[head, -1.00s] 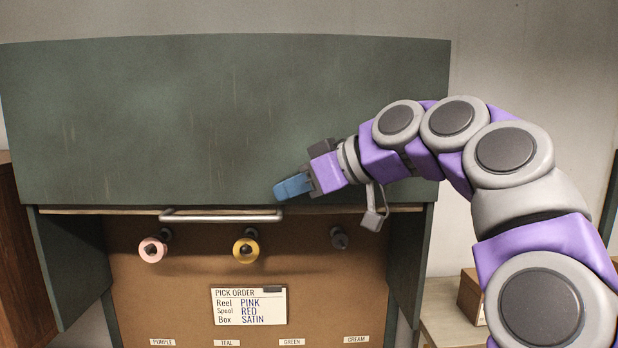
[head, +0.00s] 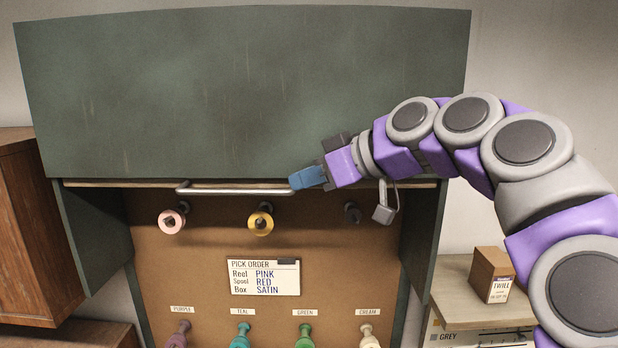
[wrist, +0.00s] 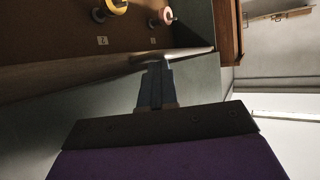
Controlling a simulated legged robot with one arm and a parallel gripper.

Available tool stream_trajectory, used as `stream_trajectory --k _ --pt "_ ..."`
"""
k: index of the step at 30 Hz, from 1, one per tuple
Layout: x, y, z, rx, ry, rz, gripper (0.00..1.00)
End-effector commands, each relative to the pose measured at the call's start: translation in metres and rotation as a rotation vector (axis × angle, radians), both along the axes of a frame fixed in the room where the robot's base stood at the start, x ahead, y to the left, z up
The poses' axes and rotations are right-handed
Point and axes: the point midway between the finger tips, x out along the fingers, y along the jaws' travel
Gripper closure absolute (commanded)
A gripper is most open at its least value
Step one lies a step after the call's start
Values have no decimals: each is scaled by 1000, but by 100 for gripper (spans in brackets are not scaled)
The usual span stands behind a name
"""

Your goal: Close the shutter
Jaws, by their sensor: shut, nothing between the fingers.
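The dark green shutter (head: 240,90) is raised above the open front of the cabinet. Its silver bar handle (head: 230,191) runs along its lower edge. My gripper (head: 306,178) is shut and empty, its blue fingertips at the right end of the handle in the head view. In the wrist view the fingers (wrist: 155,85) point toward the handle (wrist: 190,53); I cannot tell whether they touch it.
Inside the cabinet are a pink reel (head: 171,221), a yellow reel (head: 261,223), a pick order card (head: 264,276) and several coloured spools, including a teal one (head: 240,336). A wooden cabinet (head: 20,230) stands left. A small box (head: 491,275) sits on a side table (head: 458,300) at right.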

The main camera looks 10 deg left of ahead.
Motion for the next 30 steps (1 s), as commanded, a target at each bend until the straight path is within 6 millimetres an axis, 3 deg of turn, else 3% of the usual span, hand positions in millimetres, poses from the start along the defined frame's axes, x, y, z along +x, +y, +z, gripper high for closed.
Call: stream_trajectory --k 5,11,30 --pt "0 0 -12 -1 1 -1 100" --pt "0 0 -48 -2 2 0 100" --pt "0 0 -210 -1 3 1 100"
